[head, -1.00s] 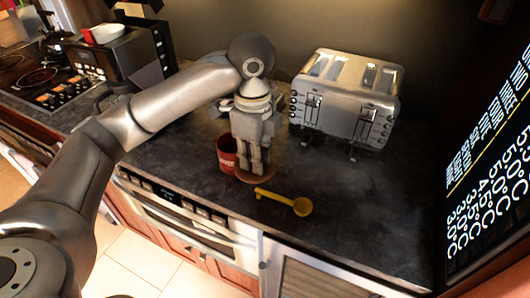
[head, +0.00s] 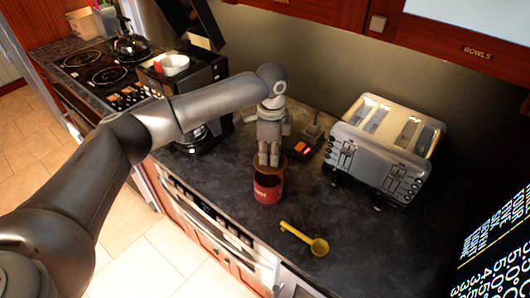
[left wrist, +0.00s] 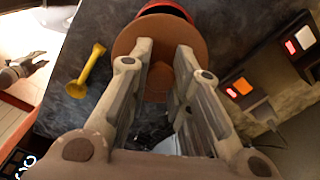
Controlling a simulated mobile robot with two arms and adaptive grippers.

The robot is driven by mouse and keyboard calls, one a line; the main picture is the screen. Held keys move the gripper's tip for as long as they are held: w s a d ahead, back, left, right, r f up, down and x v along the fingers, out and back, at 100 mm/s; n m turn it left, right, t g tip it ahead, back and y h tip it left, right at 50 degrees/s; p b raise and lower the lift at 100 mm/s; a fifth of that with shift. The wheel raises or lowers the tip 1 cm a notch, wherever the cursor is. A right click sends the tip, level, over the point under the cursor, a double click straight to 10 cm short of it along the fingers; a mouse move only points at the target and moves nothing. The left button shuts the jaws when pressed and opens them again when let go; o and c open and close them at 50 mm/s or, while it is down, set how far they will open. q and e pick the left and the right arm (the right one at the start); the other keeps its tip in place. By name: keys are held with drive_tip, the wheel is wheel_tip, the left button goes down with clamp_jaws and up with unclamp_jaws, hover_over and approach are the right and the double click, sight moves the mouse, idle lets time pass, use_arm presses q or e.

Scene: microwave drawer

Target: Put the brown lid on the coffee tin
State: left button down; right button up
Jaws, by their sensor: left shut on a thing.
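The brown lid (head: 292,168) is a flat disc held in my left gripper (head: 269,161). The fingers are shut on it, and the lid shows broadly between and beyond them in the left wrist view (left wrist: 190,42). The red coffee tin (head: 267,188) stands upright on the dark counter. The lid is at the tin's rim or just above it, set toward the back; I cannot tell whether they touch. In the left wrist view, part of the red tin (left wrist: 168,9) shows beyond the lid. A small grey jointed part at that view's left edge looks like my right gripper (left wrist: 26,66).
A yellow scoop (head: 305,238) lies on the counter in front of the tin. A silver toaster (head: 385,150) stands to the right. Small dark devices with red lights (head: 304,147) sit behind the tin. The front counter around the scoop is clear.

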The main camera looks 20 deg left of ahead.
sight(269, 161)
use_arm(q)
drive_tip(key=shift+w+a, duration=0.2)
drive_tip(key=shift+a, duration=0.05)
drive_tip(key=shift+r+p, duration=0.2)
drive_tip(key=shift+p, duration=0.5)
wheel_tip(269, 161, down, 4)
drive_tip(key=shift+r+b, duration=0.15)
drive_tip(key=shift+b, duration=0.25)
drive_tip(key=shift+f, duration=1.2)
use_arm(e)
drive_tip(key=shift+s+r, duration=0.2)
drive_tip(key=shift+r, duration=0.1)
use_arm(q)
drive_tip(key=shift+p, duration=0.55)
use_arm(e)
drive_tip(key=shift+a+r, duration=0.2)
drive_tip(key=shift+r, duration=0.55)
use_arm(q)
drive_tip(key=shift+s+f+p, duration=0.1)
drive_tip(key=shift+f+p, duration=0.3)
drive_tip(key=shift+f, duration=0.15)
use_arm(e)
drive_tip(key=shift+d+r, duration=0.15)
drive_tip(key=shift+r, duration=0.25)
